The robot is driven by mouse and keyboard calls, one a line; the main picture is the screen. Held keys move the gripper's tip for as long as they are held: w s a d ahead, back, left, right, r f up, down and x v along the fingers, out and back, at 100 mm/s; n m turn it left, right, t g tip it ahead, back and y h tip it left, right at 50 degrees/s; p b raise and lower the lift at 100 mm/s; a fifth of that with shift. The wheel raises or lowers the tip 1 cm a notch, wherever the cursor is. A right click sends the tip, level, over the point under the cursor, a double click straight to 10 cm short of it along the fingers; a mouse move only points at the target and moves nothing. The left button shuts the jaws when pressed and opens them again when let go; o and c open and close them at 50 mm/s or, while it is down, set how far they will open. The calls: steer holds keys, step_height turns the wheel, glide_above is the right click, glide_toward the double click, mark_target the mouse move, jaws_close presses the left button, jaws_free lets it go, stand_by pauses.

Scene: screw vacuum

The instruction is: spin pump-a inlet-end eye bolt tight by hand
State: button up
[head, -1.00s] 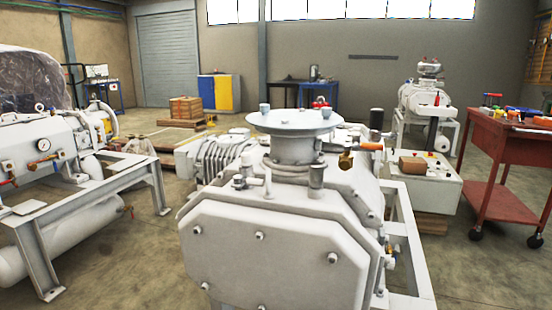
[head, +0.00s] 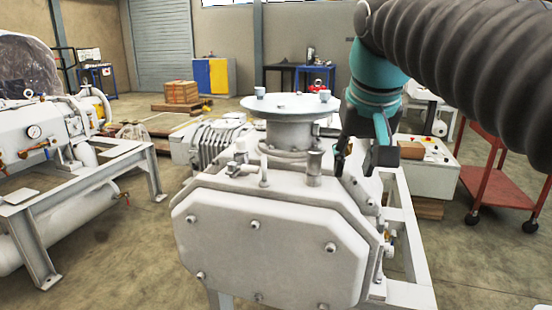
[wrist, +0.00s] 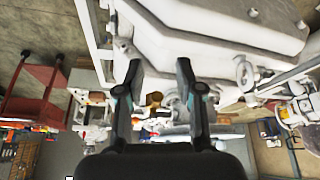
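Pump-a is the large white pump (head: 270,240) in the middle of the head view, its broad bolted end plate facing me. A thin upright fitting (head: 264,170) stands on its top near this end and may be the eye bolt seen edge-on. In the wrist view a pale ring-shaped eye bolt (wrist: 244,72) stands right of the fingers, apart from them. My gripper (wrist: 160,68) is open and empty, with a wide gap between its fingers. In the head view my gripper (head: 360,165) points down beside the pump's upper right side, right of the short cylinder (head: 315,168).
A round flange (head: 285,104) with small cups tops the pump behind the fittings. The white frame (head: 405,240) runs along the pump's right. A red cart (head: 500,185) stands farther right, and another machine (head: 50,140) is at left. Open floor lies between the machines.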

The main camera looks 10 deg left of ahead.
steer(key=w+a+r, duration=0.2)
steer(key=a+r, duration=0.4)
steer(key=a, duration=0.3)
steer(key=n, duration=0.1)
glide_toward(264, 156)
steer(key=b+x, duration=0.4)
steer(key=x, duration=0.6)
steer(key=shift+f, duration=0.35)
jaws_close()
